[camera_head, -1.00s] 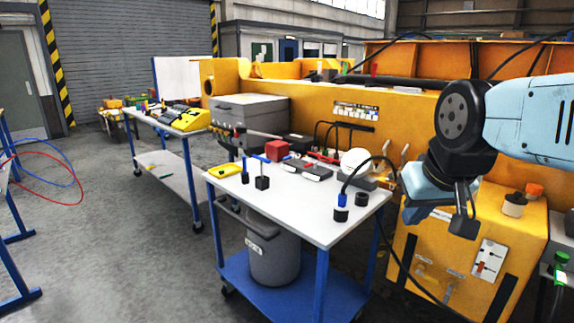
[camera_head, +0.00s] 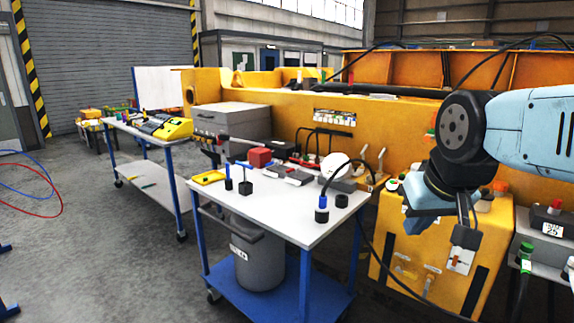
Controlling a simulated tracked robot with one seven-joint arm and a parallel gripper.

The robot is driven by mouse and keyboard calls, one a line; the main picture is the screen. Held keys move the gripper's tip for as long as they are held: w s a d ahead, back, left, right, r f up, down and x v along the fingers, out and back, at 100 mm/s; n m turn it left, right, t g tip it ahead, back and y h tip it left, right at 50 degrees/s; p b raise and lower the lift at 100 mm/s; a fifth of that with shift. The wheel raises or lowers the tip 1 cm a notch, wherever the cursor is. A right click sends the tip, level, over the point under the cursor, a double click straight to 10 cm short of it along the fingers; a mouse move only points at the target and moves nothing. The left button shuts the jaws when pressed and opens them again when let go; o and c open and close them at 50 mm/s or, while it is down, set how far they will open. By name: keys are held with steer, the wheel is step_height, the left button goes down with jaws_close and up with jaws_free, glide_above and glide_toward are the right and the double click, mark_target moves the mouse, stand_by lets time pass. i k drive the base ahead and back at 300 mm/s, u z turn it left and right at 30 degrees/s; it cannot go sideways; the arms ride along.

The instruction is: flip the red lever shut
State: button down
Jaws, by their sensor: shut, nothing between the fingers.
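My gripper (camera_head: 466,238) is shut and empty, pointing down at the right of the head view. It hangs in front of the yellow cabinet (camera_head: 395,232). A white panel (camera_head: 461,266) with small red marks is on the cabinet's front, just below and partly behind my gripper. The marks are too small to tell whether one is the red lever or how it stands. I cannot tell whether my gripper touches the panel.
A white-topped blue cart (camera_head: 285,215) with small parts stands left of the cabinet. A black cable (camera_head: 366,262) hangs between them. A grey box with a red-topped block (camera_head: 555,207) is at the right.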

mark_target(293, 169)
steer(key=z, duration=0.05)
steer(key=i, duration=0.9)
steer(key=u, duration=0.1)
